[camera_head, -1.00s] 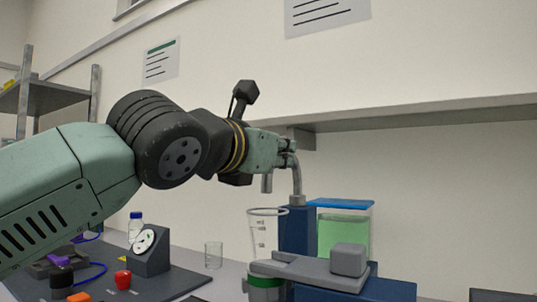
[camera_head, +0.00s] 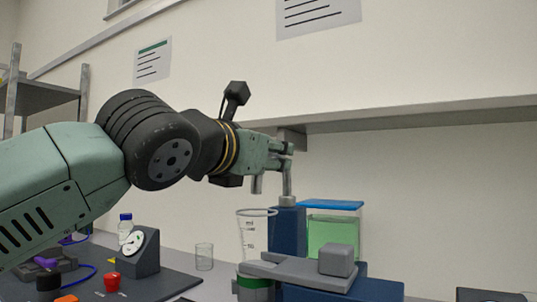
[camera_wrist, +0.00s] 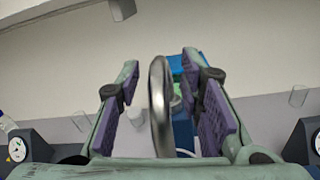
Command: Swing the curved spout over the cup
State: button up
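The curved spout (camera_head: 288,182) is a grey metal tube rising from a dark blue post. Its downturned end (camera_head: 257,184) hangs above the rim of the clear graduated cup (camera_head: 248,236) in the head view; I cannot tell whether they line up in depth. My gripper (camera_head: 286,148) is at the top of the spout and hides its bend. In the wrist view the spout (camera_wrist: 160,105) stands between my purple-padded fingers (camera_wrist: 162,108), with gaps on both sides, so the gripper looks open around it.
A blue-lidded tank of green liquid (camera_head: 331,232) stands right of the post. A grey arm-like plate (camera_head: 300,268) lies in front. A small beaker (camera_head: 204,257), a gauge (camera_head: 140,252) and a red knob (camera_head: 112,281) are at left. A shelf (camera_head: 420,113) runs behind.

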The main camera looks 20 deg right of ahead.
jog(key=v, duration=1.2)
dwell(0.3)
